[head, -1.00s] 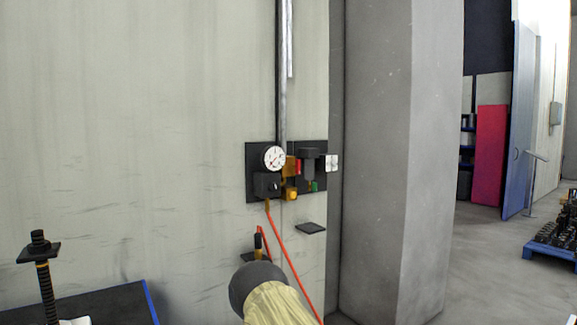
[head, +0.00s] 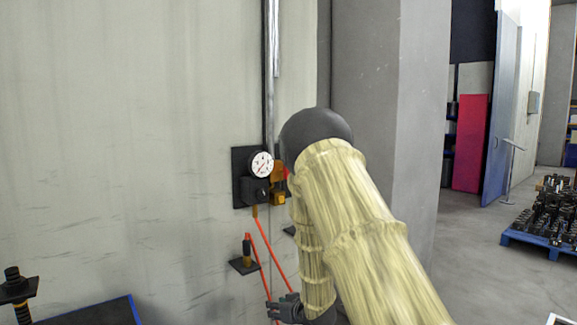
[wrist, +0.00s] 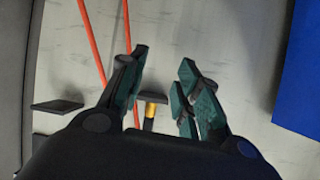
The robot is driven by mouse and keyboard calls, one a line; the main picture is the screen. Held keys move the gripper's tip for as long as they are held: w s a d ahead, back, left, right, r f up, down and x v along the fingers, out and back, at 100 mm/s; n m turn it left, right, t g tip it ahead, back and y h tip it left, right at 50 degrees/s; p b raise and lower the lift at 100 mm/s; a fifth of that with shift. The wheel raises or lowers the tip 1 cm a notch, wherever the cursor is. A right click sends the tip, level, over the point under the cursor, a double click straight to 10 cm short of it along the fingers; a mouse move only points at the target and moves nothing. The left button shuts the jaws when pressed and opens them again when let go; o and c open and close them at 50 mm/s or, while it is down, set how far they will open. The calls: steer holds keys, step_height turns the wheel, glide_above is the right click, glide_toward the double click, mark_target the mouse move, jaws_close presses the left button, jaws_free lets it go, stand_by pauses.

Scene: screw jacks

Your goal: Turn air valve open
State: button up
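The air panel (head: 240,190) is a dark plate on the wall, with a round white gauge (head: 261,164) and a black block below it. Orange-yellow fittings (head: 278,197) sit to the right of the gauge, with a small bit of red beside them. I cannot tell which part is the valve handle. My raised arm hides the right half of the panel. My gripper (head: 286,307) is below the panel, near the red hose (head: 262,237) and apart from the fittings. In the wrist view my gripper (wrist: 163,60) has its fingers spread, with nothing between the tips.
A blue-edged dark table (head: 95,315) with a screw jack (head: 17,290) is at lower left. A grey pillar (head: 362,60) stands right of the panel. Loaded blue pallet (head: 530,240) farther right.

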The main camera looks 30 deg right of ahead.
steer(key=w+d+r+n+t+p, duration=0.15)
steer(key=d+r, duration=0.35)
steer(key=r, duration=0.8)
steer(key=w+d+r+t+y+p, duration=0.1)
steer(key=w+d+r+t, duration=0.3)
steer(key=r, duration=1)
steer(key=w+d+r+n+p, duration=0.15)
steer(key=d+r, duration=0.45)
steer(key=r, duration=0.7)
steer(key=w+m+p, duration=0.1)
steer(key=w+p, duration=0.2)
steer(key=w, duration=0.6)
steer(key=shift+a+f, duration=0.15)
steer(key=shift+a, duration=0.15)
steer(key=shift+w, duration=0.1)
steer(key=shift+c, duration=0.2)
jaws_close()
